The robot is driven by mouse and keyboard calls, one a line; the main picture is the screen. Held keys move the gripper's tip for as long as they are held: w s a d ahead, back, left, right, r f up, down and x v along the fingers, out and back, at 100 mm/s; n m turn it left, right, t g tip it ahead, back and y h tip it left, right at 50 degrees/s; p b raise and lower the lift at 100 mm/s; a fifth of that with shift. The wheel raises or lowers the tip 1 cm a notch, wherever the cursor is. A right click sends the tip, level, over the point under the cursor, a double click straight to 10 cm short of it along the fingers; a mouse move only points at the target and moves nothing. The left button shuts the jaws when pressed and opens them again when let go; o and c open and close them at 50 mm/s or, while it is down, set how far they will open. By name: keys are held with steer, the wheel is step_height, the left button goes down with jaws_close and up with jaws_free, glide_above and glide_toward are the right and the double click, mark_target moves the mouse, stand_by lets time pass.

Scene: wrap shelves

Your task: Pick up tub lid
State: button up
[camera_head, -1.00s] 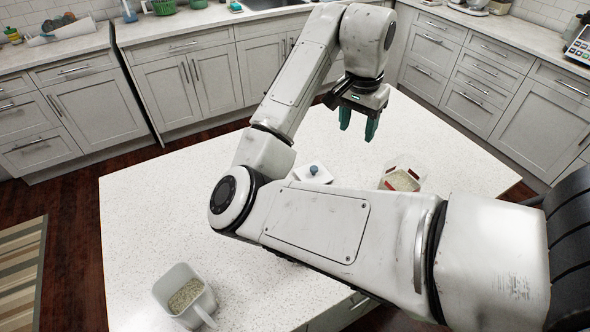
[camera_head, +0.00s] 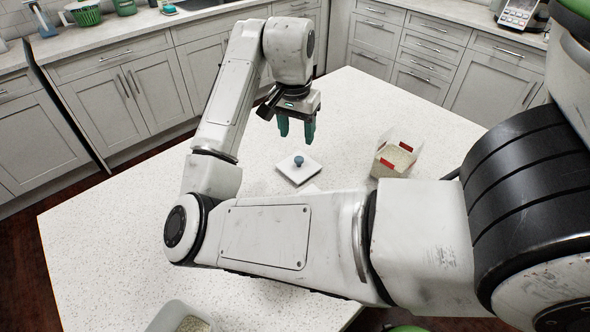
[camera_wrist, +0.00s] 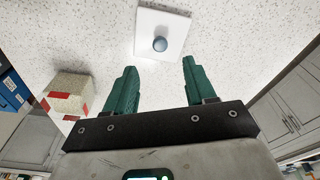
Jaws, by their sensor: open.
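The tub lid (camera_head: 299,168) is a flat white square with a round blue-grey knob, lying on the speckled white counter. It also shows in the wrist view (camera_wrist: 173,27), at the top middle, beyond the fingertips. My gripper (camera_head: 297,134) has two green fingers pointing down above the counter. It is open and empty, and the lid is apart from it. In the wrist view the fingers (camera_wrist: 159,68) are spread wide, with the lid's knob lying between their lines.
A white tub with red marks (camera_head: 395,158) and pale grainy contents stands right of the lid. Another pale container (camera_head: 166,318) is at the bottom edge, partly cut off. My arm hides part of the counter. Bare counter lies left of the lid.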

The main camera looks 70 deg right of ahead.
mark_target(299, 158)
steer(key=f, duration=0.6)
steer(key=d+f, duration=0.1)
steer(key=f, duration=0.2)
steer(key=shift+s+d, duration=0.1)
steer(key=shift+r, duration=0.1)
steer(key=shift+c, duration=0.4)
jaws_close()
steer(key=shift+r, duration=0.1)
